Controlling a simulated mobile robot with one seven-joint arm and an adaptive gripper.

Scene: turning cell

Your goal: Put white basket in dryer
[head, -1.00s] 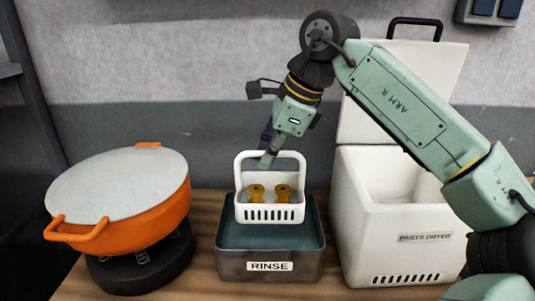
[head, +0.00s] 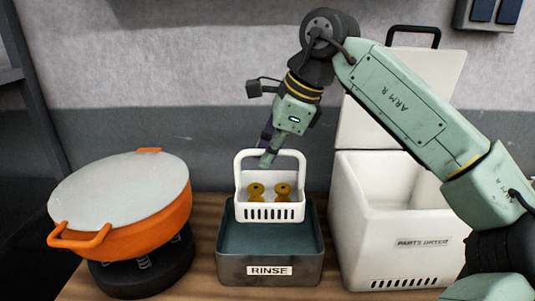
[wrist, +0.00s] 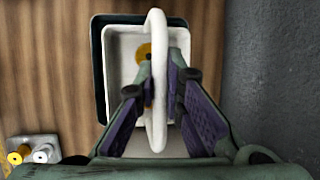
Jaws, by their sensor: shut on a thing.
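The white basket (head: 270,212) has a tall loop handle and holds brass-coloured parts (head: 270,191). It hangs upright just above the dark rinse tank (head: 270,268), which is labelled RINSE. My gripper (head: 268,158) is shut on the top of the basket's handle. In the wrist view the handle (wrist: 157,75) runs between the two purple-padded fingers of my gripper (wrist: 162,105), and the basket (wrist: 120,62) is below. The white parts dryer (head: 400,240) stands to the right, with its lid (head: 390,100) raised. The dryer's inside is partly visible.
An orange pot (head: 135,222) with a pale lid sits on a dark round base at the left. A small pale block with metal and brass pieces (wrist: 32,153) shows in the wrist view. A grey wall (head: 200,130) stands behind the wooden bench.

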